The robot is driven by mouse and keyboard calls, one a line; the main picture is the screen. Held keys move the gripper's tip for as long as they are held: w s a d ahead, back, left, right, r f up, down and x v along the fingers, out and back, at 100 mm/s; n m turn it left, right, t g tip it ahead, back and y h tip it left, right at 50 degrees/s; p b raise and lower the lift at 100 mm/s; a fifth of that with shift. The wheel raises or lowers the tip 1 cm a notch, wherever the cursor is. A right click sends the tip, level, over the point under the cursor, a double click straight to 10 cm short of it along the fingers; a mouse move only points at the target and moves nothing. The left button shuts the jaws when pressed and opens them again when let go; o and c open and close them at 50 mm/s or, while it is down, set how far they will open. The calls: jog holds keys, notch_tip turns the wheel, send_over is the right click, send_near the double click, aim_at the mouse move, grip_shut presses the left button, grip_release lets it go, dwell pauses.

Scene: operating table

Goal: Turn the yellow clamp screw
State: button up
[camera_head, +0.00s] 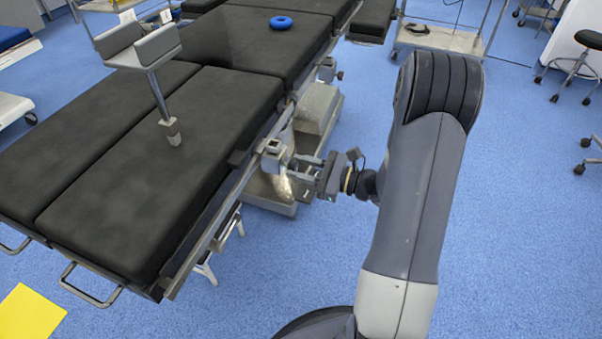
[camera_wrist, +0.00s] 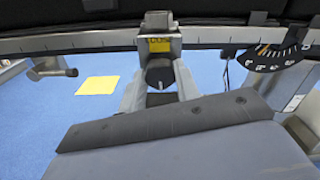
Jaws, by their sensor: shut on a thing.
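The operating table (camera_head: 170,230) has black pads and a metal side rail (camera_head: 215,240). A grey clamp (camera_head: 272,160) sits on the rail; in the wrist view a yellow patch (camera_wrist: 159,44) with dark lettering marks it. My gripper (camera_head: 303,178) reaches the clamp from the right, roughly level with the rail. In the wrist view my gripper's fingers (camera_wrist: 159,88) close around a dark, rounded end below the yellow patch. This appears to be the clamp screw, but the fingers hide most of it and its turn angle cannot be told.
A dark dial with a scale (camera_wrist: 272,57) is right of the clamp in the wrist view. A blue ring (camera_head: 281,22) lies on the pad. A grey support (camera_head: 145,48) stands on the table. A yellow sheet (camera_head: 30,312) lies on the floor.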

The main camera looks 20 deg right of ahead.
jog(key=n+b, duration=0.4)
jog(key=shift+f+n+b, duration=0.3)
jog(key=shift+n, duration=0.1)
jog(key=n+b, duration=0.4)
jog(key=b, duration=0.1)
jog(key=shift+f, duration=0.1)
jog(key=n+b, duration=0.3)
jog(key=shift+b, duration=0.35)
jog(key=n+b, duration=0.1)
jog(key=n, duration=0.1)
jog(key=n+b, duration=0.1)
jog(key=shift+r+n, duration=0.2)
jog(key=shift+n, duration=0.2)
jog(key=n, duration=1.5)
jog(key=shift+n, duration=2.4)
